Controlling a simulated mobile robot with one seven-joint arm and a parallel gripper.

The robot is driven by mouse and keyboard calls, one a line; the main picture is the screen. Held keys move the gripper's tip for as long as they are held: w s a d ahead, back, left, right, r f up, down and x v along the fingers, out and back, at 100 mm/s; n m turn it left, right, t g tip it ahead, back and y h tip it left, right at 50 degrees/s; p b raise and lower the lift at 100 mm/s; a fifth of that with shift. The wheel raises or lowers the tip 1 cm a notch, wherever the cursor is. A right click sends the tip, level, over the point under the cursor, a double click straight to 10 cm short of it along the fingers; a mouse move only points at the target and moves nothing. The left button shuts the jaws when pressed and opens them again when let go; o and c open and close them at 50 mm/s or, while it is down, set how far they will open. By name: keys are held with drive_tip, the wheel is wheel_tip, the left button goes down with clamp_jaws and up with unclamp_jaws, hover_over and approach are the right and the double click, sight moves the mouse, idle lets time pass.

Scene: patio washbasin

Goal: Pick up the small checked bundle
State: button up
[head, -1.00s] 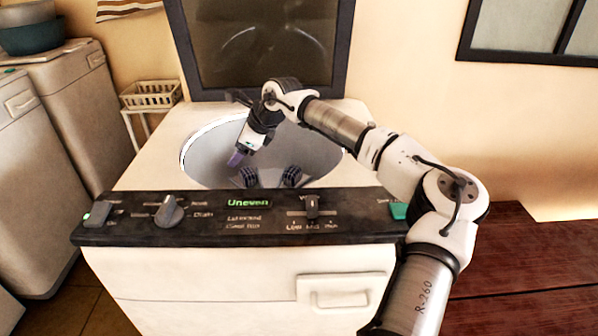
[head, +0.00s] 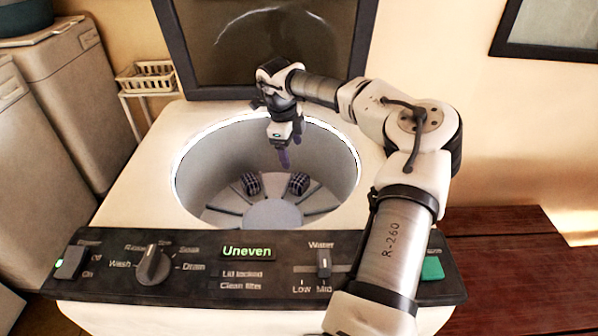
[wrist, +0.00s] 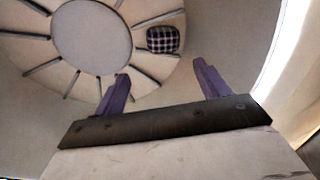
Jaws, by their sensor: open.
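Two dark checked bundles lie on the floor of the washer drum: a left one (head: 251,184) and a right one (head: 298,183). They look close in size, so I cannot tell which is the small one. My gripper (head: 284,158) points down inside the drum opening, above and behind the bundles, with purple fingers. In the wrist view my gripper (wrist: 162,75) is open and empty, its fingers apart. One checked bundle (wrist: 163,39) shows beyond the fingertips, apart from them; the other is not visible there.
The drum's rim (head: 180,160) and walls surround my gripper. A raised dark lid (head: 262,40) stands behind. The control panel (head: 250,270) reads "Uneven" and runs along the front. A small basket (head: 146,77) stands at left, a dark wood bench (head: 500,250) at right.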

drive_tip(key=p, duration=0.2)
hover_over(298, 178)
drive_tip(key=f, duration=0.4)
drive_tip(key=a+f, duration=0.1)
drive_tip(key=f, duration=0.1)
drive_tip(key=shift+s+f, duration=0.35)
drive_tip(key=shift+s, duration=0.05)
drive_tip(key=shift+w+d+f+p, duration=0.2)
drive_tip(key=shift+f+p, duration=0.15)
drive_tip(key=shift+f, duration=0.7)
drive_tip(key=shift+w+d+f+p, duration=0.15)
drive_tip(key=shift+f+p, duration=0.2)
drive_tip(key=shift+f, duration=0.75)
drive_tip(key=shift+w+d+f+p, duration=0.2)
drive_tip(key=shift+f+p, duration=0.15)
drive_tip(key=shift+f, duration=0.7)
drive_tip(key=c, duration=0.9)
